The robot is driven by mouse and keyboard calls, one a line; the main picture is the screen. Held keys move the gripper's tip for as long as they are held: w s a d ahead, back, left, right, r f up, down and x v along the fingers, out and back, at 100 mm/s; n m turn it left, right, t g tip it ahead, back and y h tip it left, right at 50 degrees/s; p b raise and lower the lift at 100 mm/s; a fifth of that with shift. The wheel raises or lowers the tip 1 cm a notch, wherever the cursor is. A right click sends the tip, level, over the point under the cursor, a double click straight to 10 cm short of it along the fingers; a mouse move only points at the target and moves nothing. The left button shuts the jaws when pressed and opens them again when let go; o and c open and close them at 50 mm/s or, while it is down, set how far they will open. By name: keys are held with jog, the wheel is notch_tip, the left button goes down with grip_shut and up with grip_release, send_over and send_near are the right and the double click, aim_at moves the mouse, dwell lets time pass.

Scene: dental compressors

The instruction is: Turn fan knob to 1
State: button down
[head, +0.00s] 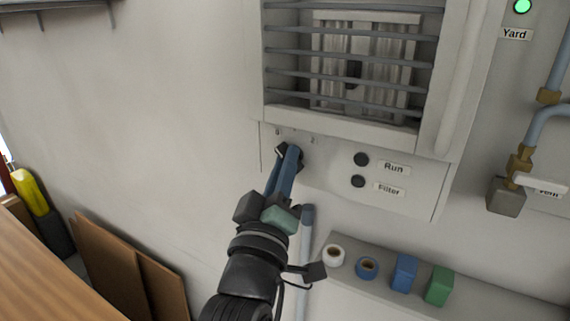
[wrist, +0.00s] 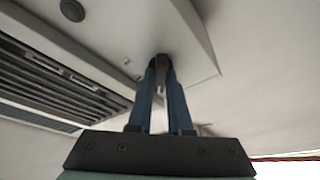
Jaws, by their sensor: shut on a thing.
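The fan knob (wrist: 161,72) is a dark knob on the light panel below the grille; in the wrist view it sits between my fingertips. In the head view my gripper (head: 287,153) reaches up to the left part of this panel and its blue fingers are shut on the knob, hiding most of it. The fingers also show in the wrist view (wrist: 160,78). Small marks, among them a "2", show on the panel just above and right of the fingers. The knob's pointer direction cannot be told.
Right of my gripper are two dark round controls, labelled Run (head: 361,160) and Filter (head: 358,181). A barred grille (head: 345,60) is above. A shelf (head: 470,290) below holds tape rolls and blue and green blocks. Pipes with a valve (head: 540,182) are at right.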

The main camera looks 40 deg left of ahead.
jog(key=shift+f+m+b, duration=0.25)
jog(key=shift+m+b, duration=0.05)
jog(key=shift+b, duration=0.35)
jog(key=shift+a+r+m+t+h+b, duration=0.1)
jog(key=shift+m+t+h+b, duration=0.6)
jog(key=shift+m+b, duration=1.75)
jog(key=shift+d+f+m+t+h+b, duration=0.1)
jog(key=shift+m+t+h+b, duration=0.35)
jog(key=shift+m+h+b, duration=1.85)
jog(key=shift+a+r+m+t+y+b, duration=0.1)
jog(key=shift+m+t+y+b, duration=0.8)
jog(key=shift+b, duration=2.9)
jog(key=shift+m+g+h, duration=0.35)
jog(key=shift+m+h, duration=0.1)
jog(key=shift+h, duration=0.25)
jog(key=shift+r, duration=0.1)
jog(key=c, duration=0.8)
grip_release()
jog(key=shift+c, duration=0.2)
